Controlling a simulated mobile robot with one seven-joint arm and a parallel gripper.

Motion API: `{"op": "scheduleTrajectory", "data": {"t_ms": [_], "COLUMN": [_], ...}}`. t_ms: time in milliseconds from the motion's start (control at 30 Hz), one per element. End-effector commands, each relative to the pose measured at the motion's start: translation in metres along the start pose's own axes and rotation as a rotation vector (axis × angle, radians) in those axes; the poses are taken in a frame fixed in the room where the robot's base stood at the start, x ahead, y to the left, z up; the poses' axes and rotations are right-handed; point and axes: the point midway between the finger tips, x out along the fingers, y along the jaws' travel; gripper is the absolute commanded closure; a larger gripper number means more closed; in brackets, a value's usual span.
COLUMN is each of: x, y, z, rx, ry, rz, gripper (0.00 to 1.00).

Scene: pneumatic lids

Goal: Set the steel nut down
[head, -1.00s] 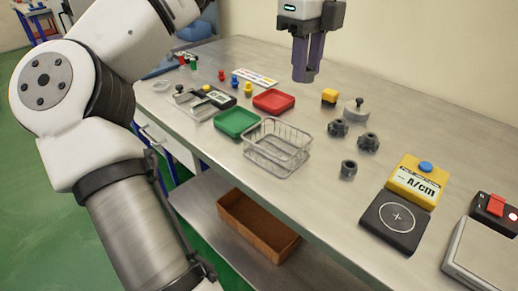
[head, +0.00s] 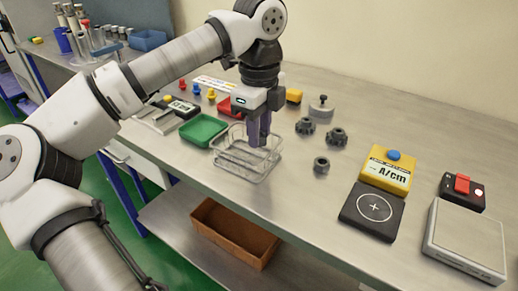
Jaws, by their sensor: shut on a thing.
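My gripper (head: 259,141) has dark purple fingers pointing down. It is shut, with its fingertips over the back right part of the clear wire basket (head: 243,172). The steel nut between the fingertips is too small or hidden to make out. I cannot tell whether the fingertips are above the rim or just inside the basket.
Dark knobbed parts (head: 336,136) and a dark ring-like part (head: 321,165) lie right of the basket. A green tray (head: 204,130) is to its left, a red tray (head: 231,107) behind. A yellow A/cm meter (head: 386,170) and black pad (head: 372,211) stand at right.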

Motion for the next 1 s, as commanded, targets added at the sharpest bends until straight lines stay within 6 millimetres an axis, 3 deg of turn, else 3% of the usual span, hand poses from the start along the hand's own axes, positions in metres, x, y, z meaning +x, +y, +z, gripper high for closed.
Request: {"op": "scheduleTrajectory", "data": {"t_ms": [233,467,867,900,1000], "x": [0.019,0.051,0.058,0.056,0.056], "y": [0.000,0.000,0.000,0.000,0.000], "z": [0.000,0.000,0.000,0.000,0.000], "rx": [0.000,0.000,-0.001,-0.001,0.000], "ry": [0.001,0.001,-0.001,0.000,0.000], "rz": [0.000,0.000,-0.001,-0.001,0.000], "gripper": [0.95,0.95,0.95,0.66,0.53]}}
